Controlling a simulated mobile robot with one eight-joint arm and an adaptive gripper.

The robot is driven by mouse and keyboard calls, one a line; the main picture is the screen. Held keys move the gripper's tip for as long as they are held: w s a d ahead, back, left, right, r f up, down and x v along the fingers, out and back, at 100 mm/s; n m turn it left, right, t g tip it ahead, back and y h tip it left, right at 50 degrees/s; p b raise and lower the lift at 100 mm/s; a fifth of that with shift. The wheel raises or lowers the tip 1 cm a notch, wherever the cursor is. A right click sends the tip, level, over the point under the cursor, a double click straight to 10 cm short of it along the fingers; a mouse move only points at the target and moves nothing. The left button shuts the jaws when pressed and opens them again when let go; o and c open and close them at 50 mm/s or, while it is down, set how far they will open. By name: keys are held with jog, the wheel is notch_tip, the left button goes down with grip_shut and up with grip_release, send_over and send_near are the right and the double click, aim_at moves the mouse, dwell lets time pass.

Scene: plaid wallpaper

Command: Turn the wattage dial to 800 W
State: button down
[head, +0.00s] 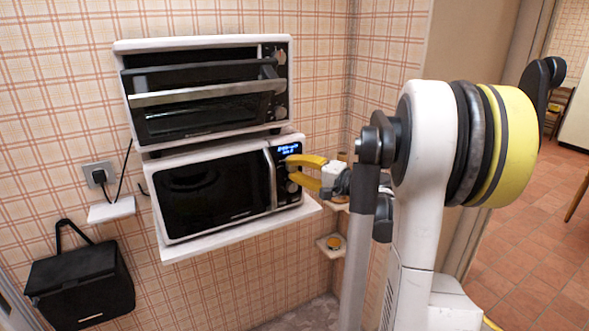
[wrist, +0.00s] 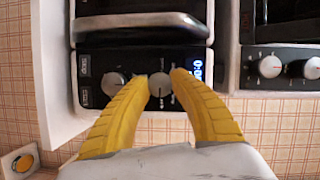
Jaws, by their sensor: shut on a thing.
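The white microwave (head: 215,195) has a dark control panel at its right side, with a lit display (head: 289,149) at the top. In the wrist view the panel lies sideways, with part of the display (wrist: 197,70) at the right. My gripper (head: 291,169) has yellow fingers at the panel. The wrist view shows the fingertips (wrist: 161,76) closed on both sides of the round grey dial (wrist: 159,88) nearer the display. A second dial (wrist: 113,83) sits beside it, outside the fingers. I cannot read the display's value or tell from the labels which dial sets wattage.
A toaster oven (head: 200,90) stands on top of the microwave, its knobs (wrist: 267,67) close by in the wrist view. The microwave's door handle (wrist: 140,24) runs alongside the panel. A black bag (head: 80,285) hangs at left.

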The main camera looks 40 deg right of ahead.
jog(key=c, duration=1.1)
grip_release()
jog(key=shift+a, duration=0.15)
jog(key=s, duration=0.4)
jog(key=s+d, duration=0.1)
jog(key=s, duration=0.3)
jog(key=s+d, duration=0.1)
jog(key=s, duration=0.2)
jog(key=shift+s+r, duration=0.4)
